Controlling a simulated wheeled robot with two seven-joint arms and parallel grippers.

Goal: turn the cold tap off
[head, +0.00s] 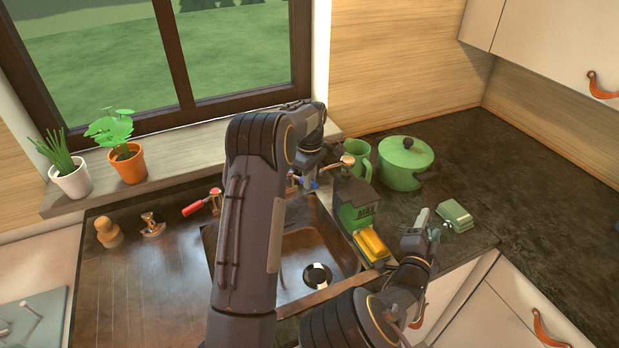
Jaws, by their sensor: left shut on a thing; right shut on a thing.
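The cold tap's blue handle (312,184) shows behind the sink, mostly hidden by my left arm and hand. My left gripper (311,178) is shut on it, though the fingertips are hard to make out. The hot tap (197,206) has a red lever and a copper body and stands to the left of my arm. The sink basin (316,245) lies below, partly covered by my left arm. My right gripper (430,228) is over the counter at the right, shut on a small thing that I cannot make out.
A green box (357,213) and a yellow sponge (371,243) stand right of the basin. A green mug (361,157), a green pot (404,160) and a small green block (455,215) are on the dark counter. Potted plants (128,163) line the sill.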

